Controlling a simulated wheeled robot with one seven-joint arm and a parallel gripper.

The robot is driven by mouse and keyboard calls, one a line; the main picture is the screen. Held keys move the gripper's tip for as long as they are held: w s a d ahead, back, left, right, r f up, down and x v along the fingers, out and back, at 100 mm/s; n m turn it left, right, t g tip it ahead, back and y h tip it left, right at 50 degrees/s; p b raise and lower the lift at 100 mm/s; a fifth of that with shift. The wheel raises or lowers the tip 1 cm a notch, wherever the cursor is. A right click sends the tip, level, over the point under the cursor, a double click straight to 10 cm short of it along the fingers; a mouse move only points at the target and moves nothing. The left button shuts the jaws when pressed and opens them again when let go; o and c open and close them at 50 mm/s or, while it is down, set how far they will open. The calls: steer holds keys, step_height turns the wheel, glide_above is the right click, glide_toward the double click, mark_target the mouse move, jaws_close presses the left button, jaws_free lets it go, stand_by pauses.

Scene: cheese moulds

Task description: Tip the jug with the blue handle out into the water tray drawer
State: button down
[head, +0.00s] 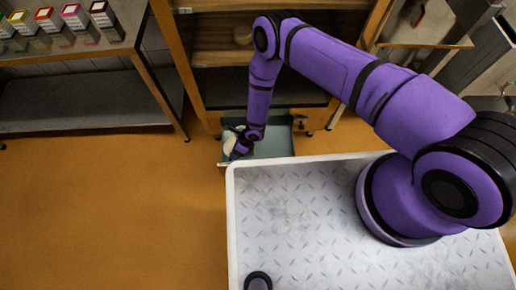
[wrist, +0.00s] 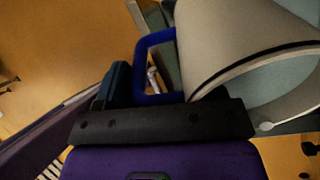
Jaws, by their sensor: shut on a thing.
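The jug with the blue handle is a pale, cream-white vessel (wrist: 235,40) lying well tilted in the wrist view, its wide rim facing the lower right. Its blue handle (wrist: 143,62) is at my gripper (wrist: 150,98), which is shut on it; the fingertips are partly hidden. In the head view the jug (head: 229,141) is a small pale shape beside my gripper (head: 242,149), over the left part of the water tray drawer. The grey-green drawer (head: 275,147) is pulled out low from the cabinet. I cannot tell whether liquid is leaving the jug.
A metal table (head: 75,46) at upper left bears several coloured-label boxes. The orange floor (head: 110,200) at left is clear.

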steer(key=d+y, duration=0.1)
steer(key=f+y, duration=0.1)
steer(key=d+f+y, duration=0.1)
steer(key=shift+w+d+g+y+p, duration=0.25)
steer(key=shift+d+g+y+p, duration=0.05)
steer(key=shift+g+y+p, duration=0.1)
steer(key=shift+d+y+p, duration=0.2)
steer(key=shift+y+p, duration=0.3)
steer(key=shift+w+d+r+g+y+p, duration=0.15)
steer(key=shift+d+r+y+p, duration=0.35)
steer(key=shift+y, duration=0.35)
steer(key=shift+w+d+r+g+y+p, duration=0.15)
steer(key=shift+d+r+y+p, duration=0.35)
steer(key=shift+y, duration=0.35)
stand_by(0.8)
steer(key=shift+w+d+r+g+y+p, duration=0.15)
steer(key=shift+d+r+y+p, duration=0.25)
steer(key=shift+d+y+p, duration=0.35)
steer(key=shift+s+d+r+g+y+p, duration=0.15)
steer(key=shift+d+r+y+p, duration=0.25)
steer(key=shift+y, duration=0.55)
stand_by(0.6)
steer(key=shift+w+p, duration=0.1)
steer(key=shift+p, duration=0.25)
stand_by(0.4)
